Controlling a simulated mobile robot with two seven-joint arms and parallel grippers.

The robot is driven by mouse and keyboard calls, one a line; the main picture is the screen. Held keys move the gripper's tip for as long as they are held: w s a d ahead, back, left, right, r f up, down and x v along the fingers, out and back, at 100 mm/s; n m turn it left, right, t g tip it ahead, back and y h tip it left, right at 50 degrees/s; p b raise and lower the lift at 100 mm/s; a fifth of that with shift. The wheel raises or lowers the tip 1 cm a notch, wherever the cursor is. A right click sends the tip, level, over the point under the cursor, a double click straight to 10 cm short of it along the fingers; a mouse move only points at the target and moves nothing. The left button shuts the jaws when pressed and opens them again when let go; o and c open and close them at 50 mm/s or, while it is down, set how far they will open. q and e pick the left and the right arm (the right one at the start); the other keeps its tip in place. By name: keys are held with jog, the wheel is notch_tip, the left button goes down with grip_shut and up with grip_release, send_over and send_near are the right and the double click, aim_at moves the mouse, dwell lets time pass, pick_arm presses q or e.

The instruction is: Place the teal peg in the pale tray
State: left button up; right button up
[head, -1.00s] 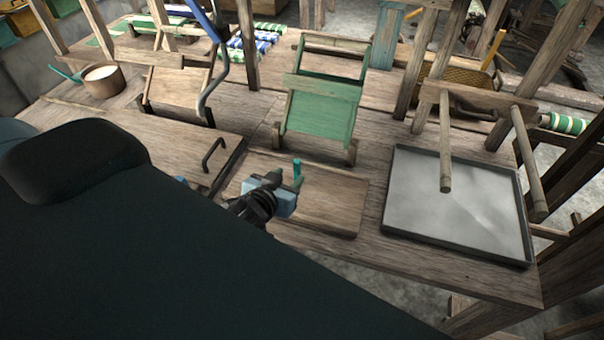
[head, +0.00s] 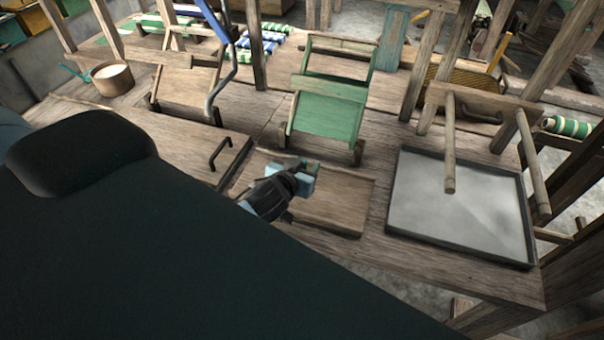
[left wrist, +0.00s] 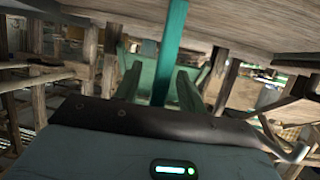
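The teal peg (left wrist: 171,50) runs between the two fingers of my left gripper (left wrist: 158,88) in the left wrist view, with a gap showing beside the left-hand finger. The fingers stand apart. In the head view my left gripper (head: 303,182) is over the low wooden board, and only a small part of the peg (head: 302,162) shows past its fingers. I cannot tell what the peg's lower end rests on. The pale tray (head: 424,218), grey-white with a dark rim, lies flat at the right of the table. My right gripper is not in view.
A green wooden frame (head: 328,113) stands just behind my left gripper. Wooden bars (head: 449,150) of a rack reach over the pale tray's back part. A dark handle (head: 221,153) on a board stands left of the gripper. A round pot (head: 112,79) is at the back left.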

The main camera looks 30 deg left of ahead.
pick_arm(q)
jog(key=shift+w+f, duration=0.3)
jog(key=shift+w, duration=0.2)
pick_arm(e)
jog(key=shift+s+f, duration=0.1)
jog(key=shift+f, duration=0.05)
pick_arm(q)
jog(key=shift+c, duration=0.3)
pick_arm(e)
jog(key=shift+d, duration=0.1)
pick_arm(q)
grip_shut()
jog(key=shift+r, duration=0.15)
